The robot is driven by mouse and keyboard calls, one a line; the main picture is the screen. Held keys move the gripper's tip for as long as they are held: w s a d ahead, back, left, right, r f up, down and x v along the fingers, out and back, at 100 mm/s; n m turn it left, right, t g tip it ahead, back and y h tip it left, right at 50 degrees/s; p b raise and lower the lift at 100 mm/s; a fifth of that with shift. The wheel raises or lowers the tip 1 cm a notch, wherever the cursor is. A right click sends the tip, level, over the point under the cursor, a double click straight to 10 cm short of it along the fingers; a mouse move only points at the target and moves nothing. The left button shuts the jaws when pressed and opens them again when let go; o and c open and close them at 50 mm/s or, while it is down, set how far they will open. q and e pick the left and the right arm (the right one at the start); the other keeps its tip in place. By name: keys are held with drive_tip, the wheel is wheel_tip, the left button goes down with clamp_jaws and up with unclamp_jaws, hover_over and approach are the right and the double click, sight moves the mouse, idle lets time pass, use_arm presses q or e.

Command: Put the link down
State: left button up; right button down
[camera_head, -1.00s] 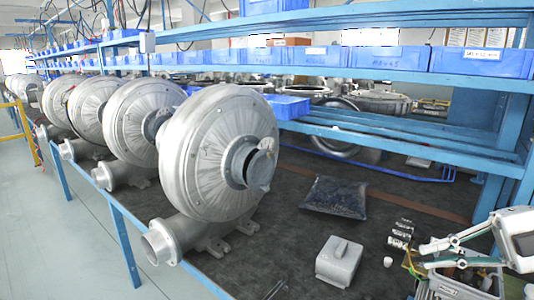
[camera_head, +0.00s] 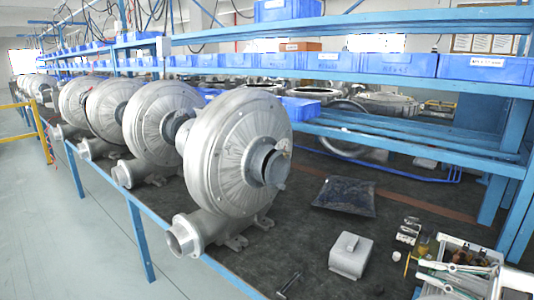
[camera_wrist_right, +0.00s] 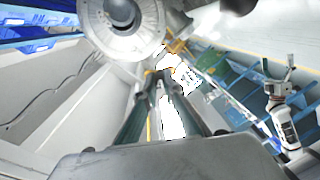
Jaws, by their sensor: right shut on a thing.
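My right gripper (camera_head: 424,270) comes in at the lower right of the head view, low over the right end of the dark bench top (camera_head: 305,245). Its long pale fingers reach left in front of a small box of parts. In the right wrist view its two dark fingers (camera_wrist_right: 157,76) converge and are shut at the tips. The link is not clearly distinguishable; what the tips hold is small and lost against bright glare. A white arm with a dark gripper (camera_wrist_right: 278,78), apparently my left one, stands at the right of that view with spread fingers, empty.
A large grey blower (camera_head: 225,165) stands on the bench, with more behind it. A grey block (camera_head: 350,257), a dark bag (camera_head: 345,196), a small dark tool (camera_head: 288,285) and metal cylinders (camera_head: 408,235) lie on the bench. Blue shelves (camera_head: 400,147) rise behind. Free bench surface surrounds the block.

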drive_tip(key=s+a+f+m+t+h, duration=0.2)
drive_tip(key=a+f+m+t+h, duration=0.4)
drive_tip(key=h, duration=0.7)
drive_tip(key=a+f+m, duration=0.2)
drive_tip(key=a+m, duration=0.1)
drive_tip(key=m, duration=0.1)
drive_tip(key=shift+s+a+m+t+h, duration=0.3)
drive_tip(key=shift+s+a+t, duration=0.05)
drive_tip(key=shift+s+t, duration=0.05)
drive_tip(key=shift+d, duration=0.1)
